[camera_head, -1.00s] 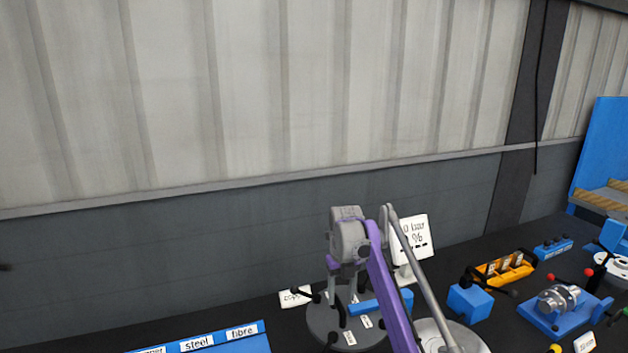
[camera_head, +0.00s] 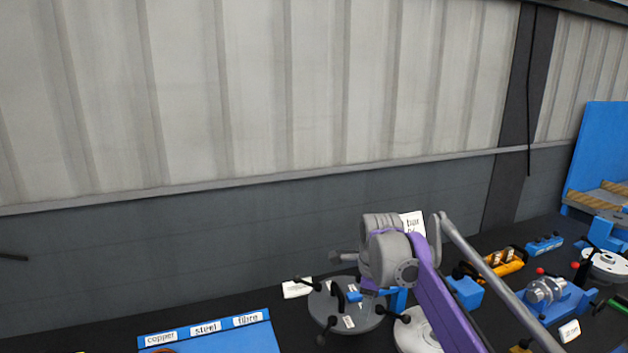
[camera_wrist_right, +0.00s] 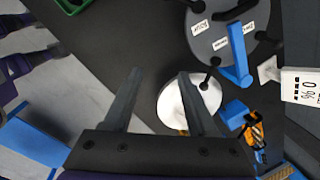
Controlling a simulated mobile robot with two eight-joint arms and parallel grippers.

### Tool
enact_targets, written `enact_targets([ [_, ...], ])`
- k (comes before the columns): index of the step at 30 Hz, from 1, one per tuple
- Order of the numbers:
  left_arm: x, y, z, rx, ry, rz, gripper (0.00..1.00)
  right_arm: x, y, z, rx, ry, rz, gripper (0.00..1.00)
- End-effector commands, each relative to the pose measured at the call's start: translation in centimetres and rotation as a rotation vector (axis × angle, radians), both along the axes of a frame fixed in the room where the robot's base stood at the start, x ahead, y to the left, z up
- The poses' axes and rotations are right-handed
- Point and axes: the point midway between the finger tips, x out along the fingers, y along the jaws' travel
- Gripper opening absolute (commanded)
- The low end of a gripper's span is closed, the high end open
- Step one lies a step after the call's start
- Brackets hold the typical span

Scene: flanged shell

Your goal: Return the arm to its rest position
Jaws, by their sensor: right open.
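My right arm comes up from the lower right in the head view, with a purple link and a grey joint. Its gripper shows clearly in the right wrist view (camera_wrist_right: 159,75): two dark fingers stand apart with nothing between them. The gripper is above the dark bench, beside a white disc (camera_wrist_right: 188,112) and short of a grey round plate (camera_wrist_right: 203,45) with a blue bar (camera_wrist_right: 236,55). The grey plate also shows in the head view (camera_head: 340,312), partly behind my arm. My left gripper is not in view.
A blue tray labelled copper, steel and fibre (camera_head: 240,341) is at the front left. An orange carrier (camera_head: 508,264), a blue block (camera_head: 466,291) and a blue fixture with a metal cylinder (camera_head: 546,290) stand to the right. A ribbed wall closes the back.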

Motion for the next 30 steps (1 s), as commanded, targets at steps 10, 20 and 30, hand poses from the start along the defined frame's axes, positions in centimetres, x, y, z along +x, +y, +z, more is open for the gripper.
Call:
enact_targets([
  [10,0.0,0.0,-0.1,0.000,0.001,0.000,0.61,-12.9,-3.2,-1.8,-0.207,-0.158,0.776,0.57],
  [20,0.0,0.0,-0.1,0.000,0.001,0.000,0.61,-25.4,-5.1,-9.4,-0.509,-0.249,1.464,0.57],
  [30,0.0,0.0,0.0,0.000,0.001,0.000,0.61,-30.0,-5.6,-13.9,-0.672,-0.257,1.759,0.57],
])
